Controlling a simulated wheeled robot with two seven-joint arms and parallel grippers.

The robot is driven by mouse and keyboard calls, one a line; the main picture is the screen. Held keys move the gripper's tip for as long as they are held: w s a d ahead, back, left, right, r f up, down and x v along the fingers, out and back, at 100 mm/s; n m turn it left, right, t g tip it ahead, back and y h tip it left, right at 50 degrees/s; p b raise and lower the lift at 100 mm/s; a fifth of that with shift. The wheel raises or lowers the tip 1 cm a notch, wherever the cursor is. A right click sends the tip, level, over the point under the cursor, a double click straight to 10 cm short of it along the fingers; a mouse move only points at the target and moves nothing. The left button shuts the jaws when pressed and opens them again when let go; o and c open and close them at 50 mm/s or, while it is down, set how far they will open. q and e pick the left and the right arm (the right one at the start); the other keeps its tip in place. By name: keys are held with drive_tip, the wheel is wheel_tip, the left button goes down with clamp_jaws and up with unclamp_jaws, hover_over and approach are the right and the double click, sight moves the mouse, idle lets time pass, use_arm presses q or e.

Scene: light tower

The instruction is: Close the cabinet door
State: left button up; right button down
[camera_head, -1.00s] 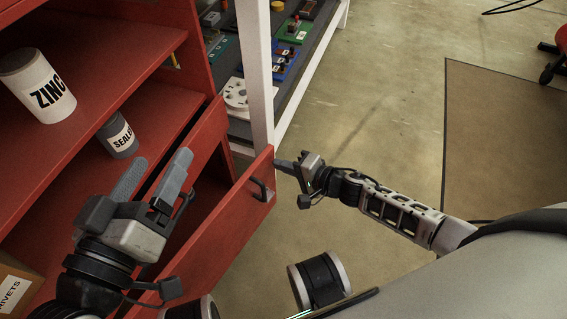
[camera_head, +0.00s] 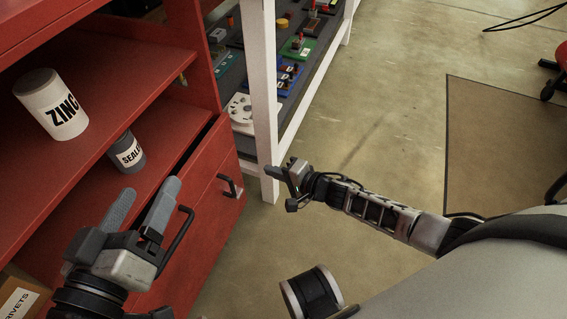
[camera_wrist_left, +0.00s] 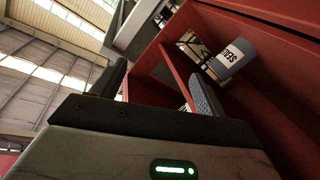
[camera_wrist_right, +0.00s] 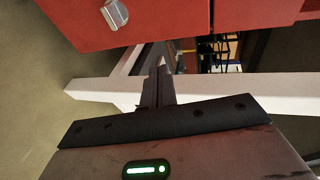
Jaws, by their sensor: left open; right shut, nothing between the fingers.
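The red cabinet door (camera_head: 205,200) is a panel with a black bar handle (camera_head: 229,186). It stands close to the cabinet front, with a dark gap along its top edge. In the right wrist view, the red panel (camera_wrist_right: 170,22) and a metal handle (camera_wrist_right: 115,14) show at the top. My right gripper (camera_head: 272,171) is shut and empty, to the right of the door and apart from its handle, near a white post. My left gripper (camera_head: 148,190) is open and empty in front of the cabinet, and hides part of the lower front.
A ZINC can (camera_head: 52,104) and a grey SEAL-labelled can (camera_head: 128,153) stand on red shelves. A RIVETS box (camera_head: 20,296) is at the lower left. The white post (camera_head: 262,90) of a parts rack stands right of the cabinet.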

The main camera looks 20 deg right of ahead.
use_arm(q)
drive_tip(key=f+y+p, duration=0.1)
drive_tip(key=p, duration=0.1)
drive_tip(key=a+f+m+g+p, duration=0.1)
drive_tip(key=p, duration=0.1)
drive_tip(key=shift+s+a+f+m+y, duration=0.15)
drive_tip(key=shift+s+m+y, duration=0.15)
drive_tip(key=shift+s+y, duration=0.1)
use_arm(e)
drive_tip(key=w+d+v, duration=0.1)
drive_tip(key=d+v, duration=0.1)
drive_tip(key=v, duration=0.9)
drive_tip(key=shift+d, duration=0.1)
